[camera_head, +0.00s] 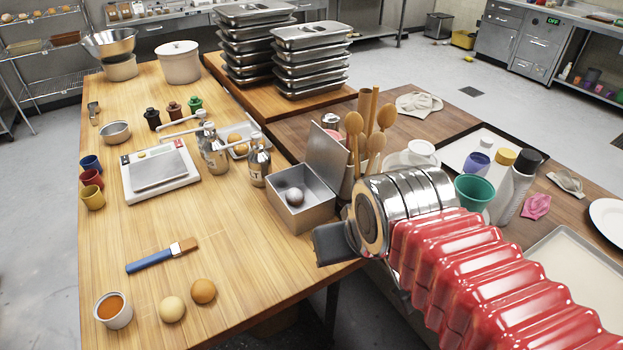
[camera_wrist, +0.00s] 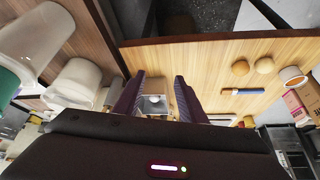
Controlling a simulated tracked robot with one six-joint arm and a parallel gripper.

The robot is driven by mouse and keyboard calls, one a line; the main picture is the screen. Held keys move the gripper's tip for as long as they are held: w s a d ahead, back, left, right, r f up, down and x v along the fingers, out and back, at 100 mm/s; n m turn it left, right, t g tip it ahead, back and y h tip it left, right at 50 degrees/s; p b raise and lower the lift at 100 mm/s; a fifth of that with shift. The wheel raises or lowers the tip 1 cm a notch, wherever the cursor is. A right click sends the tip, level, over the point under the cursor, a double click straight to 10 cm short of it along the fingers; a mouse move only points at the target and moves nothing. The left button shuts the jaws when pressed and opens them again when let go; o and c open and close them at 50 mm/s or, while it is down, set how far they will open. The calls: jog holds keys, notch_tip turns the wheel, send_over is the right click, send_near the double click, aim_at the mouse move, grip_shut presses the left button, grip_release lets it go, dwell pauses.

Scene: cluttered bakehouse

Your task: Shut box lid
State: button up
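The metal box (camera_head: 302,212) stands on the light wooden table near its right edge. Its lid (camera_head: 328,155) stands up, open, on the box's far right side. A grey ball (camera_head: 294,196) lies inside. My gripper (camera_wrist: 158,88) is open, with two dark fingers apart and nothing between them at the tips. In the wrist view the box (camera_wrist: 155,101) shows beyond and between the fingers. In the head view a dark part of my gripper (camera_head: 334,244) is just in front and to the right of the box; the rest is hidden behind my arm.
Wooden spoons (camera_head: 354,125) stand behind and right of the lid. A green cup (camera_head: 474,192) and a bottle (camera_head: 514,185) are beyond my arm.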

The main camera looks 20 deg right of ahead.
jog(key=w+r+m, duration=0.1)
jog(key=w+r, duration=0.1)
jog(key=w, duration=0.1)
jog(key=w+d+r+m, duration=0.1)
jog(key=w+r, duration=0.2)
jog(key=w+d+r+m+g, duration=0.1)
jog(key=w+r, duration=0.1)
jog(key=w, duration=0.1)
jog(key=shift+w+d+r+m+h, duration=0.2)
jog(key=shift+d+r+m+h, duration=0.1)
jog(key=shift+r, duration=0.1)
grip_shut()
jog(key=w+d+m+g, duration=0.1)
jog(key=w+d+m, duration=0.2)
jog(key=w, duration=0.5)
jog(key=w+d+r+m+g, duration=0.1)
jog(key=w+d+m, duration=0.3)
jog(key=w, duration=0.5)
jog(key=w+d+m+g+h, duration=0.1)
jog(key=w+d+m, duration=0.3)
jog(key=w, duration=0.4)
jog(key=shift+w+d+r+g, duration=0.15)
jog(key=shift+w+d+g, duration=0.1)
jog(key=shift+d+g, duration=0.4)
